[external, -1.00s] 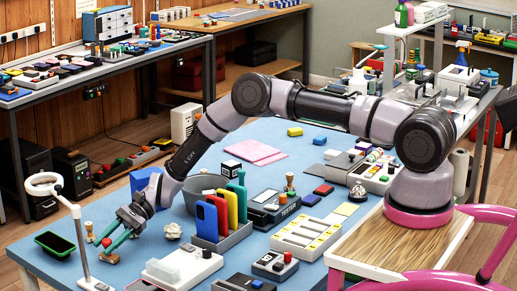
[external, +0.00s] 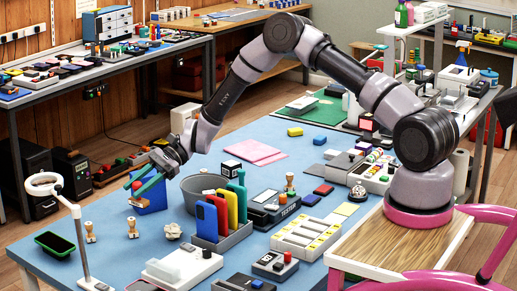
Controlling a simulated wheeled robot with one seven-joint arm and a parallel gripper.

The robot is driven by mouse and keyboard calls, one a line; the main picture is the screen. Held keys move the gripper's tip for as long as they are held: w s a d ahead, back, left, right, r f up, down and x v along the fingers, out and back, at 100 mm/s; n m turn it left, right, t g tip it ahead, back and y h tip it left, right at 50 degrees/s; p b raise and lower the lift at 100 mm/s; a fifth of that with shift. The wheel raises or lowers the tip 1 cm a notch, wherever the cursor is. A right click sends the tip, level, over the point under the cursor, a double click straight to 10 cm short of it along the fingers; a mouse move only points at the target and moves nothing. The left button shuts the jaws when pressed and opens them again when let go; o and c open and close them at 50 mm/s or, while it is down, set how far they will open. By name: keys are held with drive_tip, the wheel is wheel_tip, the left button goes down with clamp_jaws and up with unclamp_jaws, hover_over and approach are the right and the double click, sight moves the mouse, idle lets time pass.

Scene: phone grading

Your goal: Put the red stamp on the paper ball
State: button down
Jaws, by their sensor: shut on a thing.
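The red stamp (external: 136,186), with a red top and what looks like a wooden lower part, is held between the teal fingers of my gripper (external: 139,190). My gripper is shut on it, raised above the left part of the blue table, in front of a blue bin. The fingers cover part of the stamp. The paper ball (external: 172,231), a crumpled white lump, lies on the table below and to the right of my gripper. Nothing is seen on top of it.
Two wooden stamps (external: 90,232) (external: 132,228) stand left of the paper ball. A grey bucket (external: 203,190) and a rack of coloured phones (external: 222,240) are to the right. A ring lamp (external: 78,225) and a dark green tray (external: 55,244) are at the left.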

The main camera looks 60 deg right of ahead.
drive_tip(key=s+d+r+m+t, duration=0.15)
drive_tip(key=s+d, duration=0.25)
drive_tip(key=d, duration=0.4)
hover_over(172, 224)
drive_tip(key=shift+n, duration=0.25)
wheel_tip(172, 224, down, 5)
drive_tip(key=shift+f, duration=2.2)
drive_tip(key=shift+f, duration=0.15)
drive_tip(key=c, duration=0.6)
unclamp_jaws()
drive_tip(key=shift+o, duration=0.2)
